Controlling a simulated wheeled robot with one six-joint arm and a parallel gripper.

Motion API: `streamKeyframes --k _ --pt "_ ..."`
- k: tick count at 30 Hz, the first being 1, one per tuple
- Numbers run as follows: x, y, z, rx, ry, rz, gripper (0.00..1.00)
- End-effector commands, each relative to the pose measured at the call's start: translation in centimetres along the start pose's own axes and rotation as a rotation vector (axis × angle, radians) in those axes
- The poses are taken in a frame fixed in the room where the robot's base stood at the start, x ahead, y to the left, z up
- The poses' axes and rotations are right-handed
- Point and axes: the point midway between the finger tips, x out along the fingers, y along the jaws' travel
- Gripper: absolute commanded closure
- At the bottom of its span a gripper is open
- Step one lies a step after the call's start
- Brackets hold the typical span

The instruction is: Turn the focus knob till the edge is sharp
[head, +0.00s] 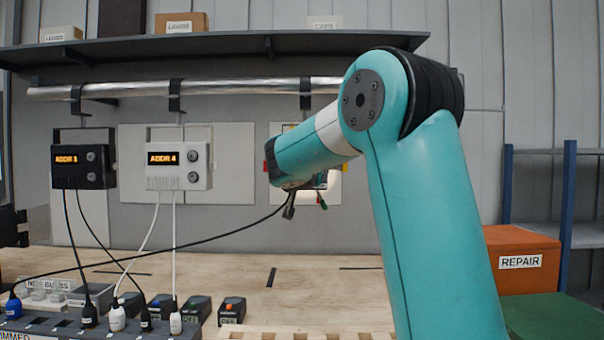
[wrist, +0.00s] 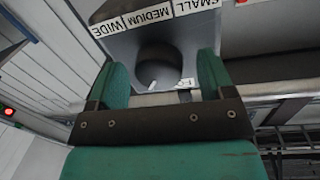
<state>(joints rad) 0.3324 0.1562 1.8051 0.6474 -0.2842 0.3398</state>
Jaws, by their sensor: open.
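In the wrist view a round dark grey knob (wrist: 158,66) sits on a grey housing, with a small white mark at its near edge. A label strip (wrist: 150,16) reading SMALL, MEDIUM, WIDE runs along the housing, upside down in this view. My gripper (wrist: 161,66) is open, its two green fingers on either side of the knob; I cannot tell whether they touch it. In the head view my gripper (head: 305,200) is small and mostly hidden by my arm, in front of a pale lit panel (head: 333,190). No edge whose sharpness can be judged shows.
A black cable (head: 200,240) crosses the bench. A power strip (head: 95,325) stands front left. An orange REPAIR bin (head: 520,262) is at right.

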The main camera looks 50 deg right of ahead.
Motion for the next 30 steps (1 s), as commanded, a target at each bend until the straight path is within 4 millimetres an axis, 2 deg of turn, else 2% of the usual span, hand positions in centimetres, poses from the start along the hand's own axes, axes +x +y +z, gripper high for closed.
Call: streamKeyframes --k 5,18,24,30 --pt "-3.0 0.0 0.3 0.003 0.002 -0.005 0.25" --pt "-13.9 -0.1 0.3 0.003 0.001 -0.009 0.25" --pt "-16.4 -0.1 0.1 0.001 0.000 -0.004 0.25" --pt "-17.0 0.0 0.1 0.001 -0.001 -0.001 0.25"
